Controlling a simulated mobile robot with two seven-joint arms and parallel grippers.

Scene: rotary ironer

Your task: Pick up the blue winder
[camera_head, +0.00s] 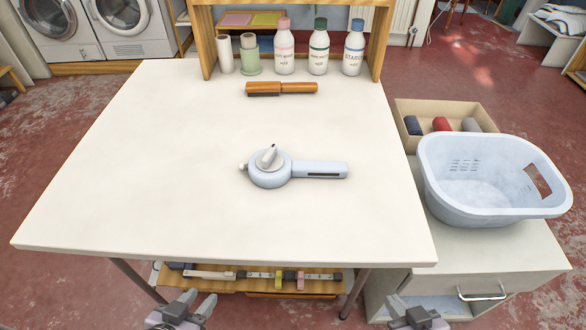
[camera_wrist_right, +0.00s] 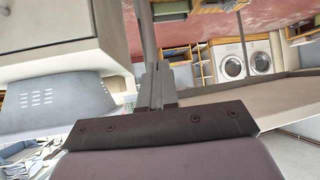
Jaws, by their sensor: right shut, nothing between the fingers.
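The pale blue winder (camera_head: 268,174) lies on the white table (camera_head: 140,165), right of its middle. It has a round body with a grey crank on top and a straight handle pointing right. My left gripper (camera_head: 201,297) is open and empty, below the table's front edge in the head view. My right gripper (camera_head: 408,306) is at the bottom right, in front of the drawer cabinet. In the right wrist view its fingers (camera_wrist_right: 156,85) are together with nothing between them. Both grippers are well apart from the winder.
A wooden brush (camera_head: 281,88) lies behind the winder; bottles (camera_head: 319,50) and spools stand at the back under a wooden shelf. The table's left and front are clear.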

